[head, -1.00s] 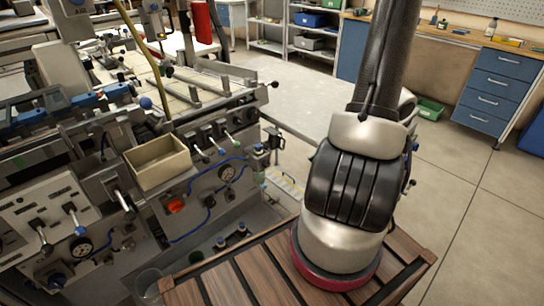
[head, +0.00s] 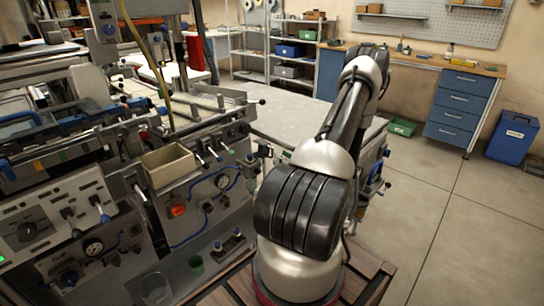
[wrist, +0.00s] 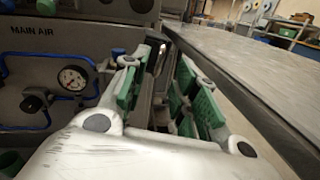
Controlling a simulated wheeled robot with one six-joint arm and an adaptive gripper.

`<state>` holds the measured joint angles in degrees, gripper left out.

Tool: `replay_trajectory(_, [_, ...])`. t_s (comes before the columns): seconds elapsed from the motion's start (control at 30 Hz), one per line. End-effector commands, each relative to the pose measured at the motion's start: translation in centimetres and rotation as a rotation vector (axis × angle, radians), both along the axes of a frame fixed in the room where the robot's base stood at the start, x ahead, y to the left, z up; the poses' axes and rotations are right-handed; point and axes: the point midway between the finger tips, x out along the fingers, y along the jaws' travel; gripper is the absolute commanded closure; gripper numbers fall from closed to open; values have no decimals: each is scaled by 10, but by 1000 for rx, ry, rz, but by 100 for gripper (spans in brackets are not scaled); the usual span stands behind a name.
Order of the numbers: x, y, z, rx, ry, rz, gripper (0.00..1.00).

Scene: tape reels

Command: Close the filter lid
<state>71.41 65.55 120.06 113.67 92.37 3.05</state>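My gripper (wrist: 160,92) shows in the wrist view, with green pads on its fingers. The fingers stand apart, with a visible gap between them. A small dark and metallic part (wrist: 157,58) shows beyond the gap; I cannot tell whether it is touched. In the head view, a filter-like fitting (head: 250,170) hangs at the right end of the machine front, with a dark part (head: 265,150) sticking out at its top. I cannot tell surely whether this dark part is the filter lid. My arm hides my gripper in the head view.
A panel marked MAIN AIR with a pressure gauge (wrist: 72,78) and blue tubing lies left of my gripper. A long grey tabletop (wrist: 245,70) runs along the right. A beige bin (head: 168,167) sits on the machine front. Open floor (head: 430,220) lies at the right.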

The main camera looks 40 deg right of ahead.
Motion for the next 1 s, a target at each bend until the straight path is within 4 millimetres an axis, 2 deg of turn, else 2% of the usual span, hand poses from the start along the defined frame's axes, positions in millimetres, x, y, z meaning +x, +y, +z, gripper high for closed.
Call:
replay_trajectory(0.1, [22,-1,0,-2,0,5,71])
replay_trajectory(0.3, [47,-3,0,-1,1,4,71])
replay_trajectory(0.63, [53,-4,0,0,2,2,71])
replay_trajectory(0.67, [53,-4,0,0,2,2,72])
replay_trajectory(0.8, [53,-4,0,0,2,2,98])
replay_trajectory(1.0, [53,-4,0,0,3,2,100])
